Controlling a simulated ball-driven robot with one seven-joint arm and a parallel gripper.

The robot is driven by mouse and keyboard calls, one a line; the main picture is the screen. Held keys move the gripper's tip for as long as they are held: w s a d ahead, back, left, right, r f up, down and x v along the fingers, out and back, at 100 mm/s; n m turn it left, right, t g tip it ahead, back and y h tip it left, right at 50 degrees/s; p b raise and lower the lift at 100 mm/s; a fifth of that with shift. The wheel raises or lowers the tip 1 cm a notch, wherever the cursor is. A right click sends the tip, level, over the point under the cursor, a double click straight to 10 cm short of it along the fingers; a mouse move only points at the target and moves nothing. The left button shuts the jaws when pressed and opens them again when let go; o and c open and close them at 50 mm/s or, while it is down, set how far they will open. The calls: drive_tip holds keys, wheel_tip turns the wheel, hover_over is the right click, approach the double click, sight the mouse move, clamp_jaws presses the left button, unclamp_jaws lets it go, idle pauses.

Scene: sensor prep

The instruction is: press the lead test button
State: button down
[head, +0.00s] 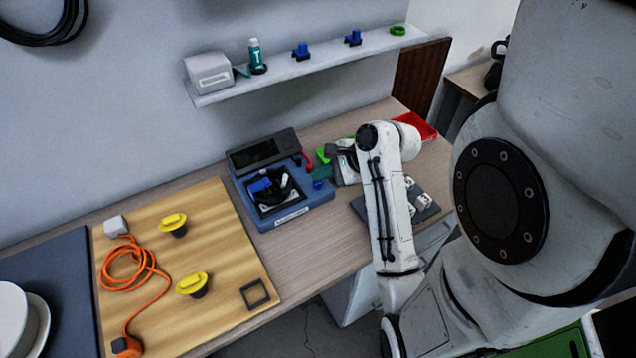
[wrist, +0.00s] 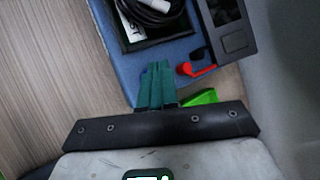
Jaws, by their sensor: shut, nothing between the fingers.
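The blue test unit (head: 300,212) stands on the bench, with a dark screen at its back and a framed recess holding a dark cable. It also shows at the top of the wrist view (wrist: 150,72). A small dark blue round part (head: 318,185), perhaps the lead test button, shows at the unit's right side. My gripper (head: 319,173) has green fingers, shut and empty, over the unit's right end. In the wrist view the fingertips (wrist: 157,66) overlap the unit's edge. The blue round part is not clear there; the fingers may hide it. I cannot tell whether they touch anything.
A red lead (wrist: 197,70) lies close beside my fingertips. A bright green piece (wrist: 201,97) is near the gripper. A wooden board (head: 225,245) with yellow-topped parts and an orange cable lies left. A red tray (head: 424,128) stands behind my arm. A shelf (head: 330,60) hangs above.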

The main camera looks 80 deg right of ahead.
sight(322, 186)
drive_tip(key=shift+f+p, duration=0.45)
drive_tip(key=shift+f, duration=0.4)
idle(1.2)
drive_tip(key=shift+r, duration=0.15)
drive_tip(key=shift+r+p, duration=0.75)
drive_tip(key=shift+p, duration=0.65)
wheel_tip(322, 186, up, 3)
drive_tip(key=p, duration=0.2)
drive_tip(key=shift+f+p, duration=0.2)
drive_tip(key=shift+p, duration=0.2)
drive_tip(key=shift+r, duration=1.2)
drive_tip(key=shift+s, duration=0.1)
